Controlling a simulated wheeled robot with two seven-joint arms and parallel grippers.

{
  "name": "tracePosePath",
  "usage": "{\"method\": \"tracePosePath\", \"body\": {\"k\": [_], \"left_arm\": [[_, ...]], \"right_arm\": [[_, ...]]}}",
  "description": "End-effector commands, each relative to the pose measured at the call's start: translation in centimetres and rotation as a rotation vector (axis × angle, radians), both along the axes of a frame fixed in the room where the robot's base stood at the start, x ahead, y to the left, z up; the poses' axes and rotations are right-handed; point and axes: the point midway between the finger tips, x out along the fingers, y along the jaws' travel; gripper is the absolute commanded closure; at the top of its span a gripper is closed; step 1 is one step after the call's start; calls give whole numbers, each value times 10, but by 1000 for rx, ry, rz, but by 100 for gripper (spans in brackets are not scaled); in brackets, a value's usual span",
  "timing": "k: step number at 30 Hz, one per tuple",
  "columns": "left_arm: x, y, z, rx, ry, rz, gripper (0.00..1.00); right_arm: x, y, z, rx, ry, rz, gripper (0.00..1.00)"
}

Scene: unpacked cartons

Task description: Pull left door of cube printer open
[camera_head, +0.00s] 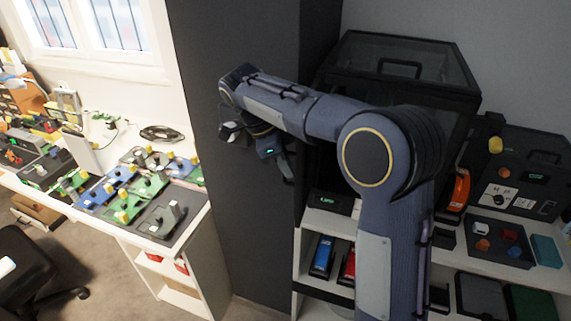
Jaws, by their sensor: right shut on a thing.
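The cube printer (437,65) is a dark box with a see-through top and a black handle on its lid. It stands on white shelving at the back right, and my right arm crosses in front of it and hides much of its front. My right gripper (287,168) is beside the printer's front left edge, pointing down and right. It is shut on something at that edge. The left door is mostly hidden behind my arm, so I cannot tell its angle or see the gripped part clearly. My left gripper is not in view.
A tall dark panel (258,240) stands left of the printer. A white workbench (129,236) with colored parts is at the left. Below the printer are shelves with a blue item (322,257). A black control box (517,165) and a parts tray (475,256) are at the right.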

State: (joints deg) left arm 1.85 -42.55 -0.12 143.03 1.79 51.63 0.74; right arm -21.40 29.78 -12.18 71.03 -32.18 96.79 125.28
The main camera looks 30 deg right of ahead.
Motion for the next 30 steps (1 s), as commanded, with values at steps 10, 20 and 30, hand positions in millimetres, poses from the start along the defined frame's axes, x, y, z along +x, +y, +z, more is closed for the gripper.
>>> {"method": "tracePosePath", "body": {"k": [10, 20, 30], "left_arm": [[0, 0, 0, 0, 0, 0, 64], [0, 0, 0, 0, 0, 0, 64], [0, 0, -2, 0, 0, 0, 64]], "right_arm": [[-1, 3, -1, 6, 4, 1, 89], [0, 1, -1, 3, 2, 0, 68], [5, 12, 25, 3, -2, 1, 68]]}}
